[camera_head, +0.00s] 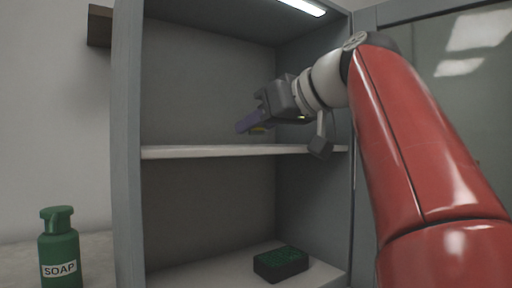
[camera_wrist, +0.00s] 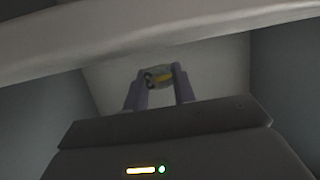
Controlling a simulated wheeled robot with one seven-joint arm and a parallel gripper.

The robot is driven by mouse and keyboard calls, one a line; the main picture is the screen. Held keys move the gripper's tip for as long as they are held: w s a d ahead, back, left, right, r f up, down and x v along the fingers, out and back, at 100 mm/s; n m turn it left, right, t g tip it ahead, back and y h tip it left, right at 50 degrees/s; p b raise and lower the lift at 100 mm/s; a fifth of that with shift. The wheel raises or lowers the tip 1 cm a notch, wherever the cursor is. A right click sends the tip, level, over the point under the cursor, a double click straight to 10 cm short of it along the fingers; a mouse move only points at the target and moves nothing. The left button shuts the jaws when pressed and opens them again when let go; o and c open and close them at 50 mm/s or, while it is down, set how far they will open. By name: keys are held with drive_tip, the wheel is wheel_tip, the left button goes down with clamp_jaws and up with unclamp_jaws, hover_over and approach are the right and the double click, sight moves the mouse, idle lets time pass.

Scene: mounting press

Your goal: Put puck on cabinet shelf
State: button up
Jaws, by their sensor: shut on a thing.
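In the head view my gripper (camera_head: 246,122) is inside the open cabinet, above the middle shelf (camera_head: 215,152), pointing left.
A dark box with a green top (camera_head: 281,263) lies on the cabinet's lower shelf (camera_head: 215,270). The middle shelf looks otherwise clear. The cabinet's side wall (camera_head: 127,150) is left of my gripper. A green soap bottle (camera_head: 60,250) stands outside, at left.

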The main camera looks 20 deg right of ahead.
drive_tip(key=shift+f, duration=0.8)
drive_tip(key=shift+f+b, duration=0.2)
drive_tip(key=shift+b, duration=0.15)
drive_tip(key=o, duration=1)
drive_tip(key=shift+f, duration=0.1)
drive_tip(key=shift+r+p, duration=0.4)
drive_tip(key=shift+r, duration=0.05)
drive_tip(key=v, duration=1.2)
drive_tip(key=shift+f+p, duration=0.1)
drive_tip(key=shift+p, duration=0.3)
